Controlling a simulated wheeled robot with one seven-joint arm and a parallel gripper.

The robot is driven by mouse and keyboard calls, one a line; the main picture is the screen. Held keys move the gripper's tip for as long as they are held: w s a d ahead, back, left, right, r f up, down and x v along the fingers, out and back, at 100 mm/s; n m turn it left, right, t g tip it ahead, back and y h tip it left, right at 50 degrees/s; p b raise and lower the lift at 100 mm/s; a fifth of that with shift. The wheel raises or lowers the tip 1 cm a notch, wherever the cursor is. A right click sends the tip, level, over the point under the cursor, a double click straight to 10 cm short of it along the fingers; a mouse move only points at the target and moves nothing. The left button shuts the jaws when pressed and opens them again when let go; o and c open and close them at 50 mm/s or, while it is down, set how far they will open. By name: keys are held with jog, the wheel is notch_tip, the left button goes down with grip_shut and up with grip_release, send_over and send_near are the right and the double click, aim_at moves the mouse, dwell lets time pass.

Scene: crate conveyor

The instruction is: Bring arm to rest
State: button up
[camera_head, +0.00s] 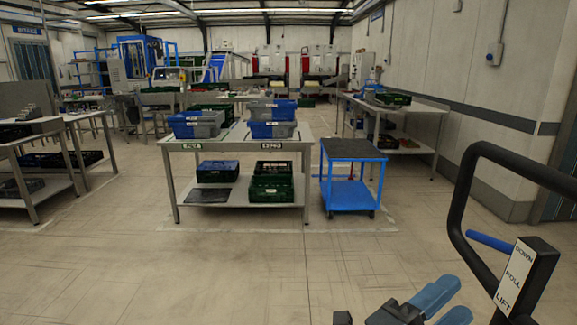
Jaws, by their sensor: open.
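My gripper (460,298) is low at the bottom right of the head view, with two blue fingers on a dark body. The fingers are apart, with nothing seen between them. The rest of my arm is mostly cut off by the bottom edge. The gripper is over open floor, well in front of the tables.
A black handle with a "DOWN ROLL LIFT" label (516,279) stands close right of my gripper; its base is hidden. A blue cart (351,196) and a table with crates (312,146) stand ahead. The floor (200,275) between is clear.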

jog(key=s+d+f+n+t+y, duration=0.1)
jog(key=s+d+n+t+y, duration=0.1)
jog(key=s+n+t+y, duration=0.35)
jog(key=s+d+f+n+t+y, duration=0.1)
jog(key=s+d+n+t+y, duration=0.1)
jog(key=s+n+t, duration=0.55)
jog(key=s+a+f+n+g+y, duration=0.1)
jog(key=s+f+n+g+y, duration=0.1)
jog(key=s, duration=0.4)
jog(key=s+a+f+n+g+y, duration=0.1)
jog(key=s+f+n+g+y, duration=0.2)
jog(key=s+n+y, duration=0.2)
jog(key=s+a+f+n+g+y, duration=0.1)
jog(key=s+f+n+g+y, duration=0.2)
jog(key=s, duration=0.6)
jog(key=n+y, duration=0.1)
jog(key=n, duration=0.1)
jog(key=shift+n, duration=0.3)
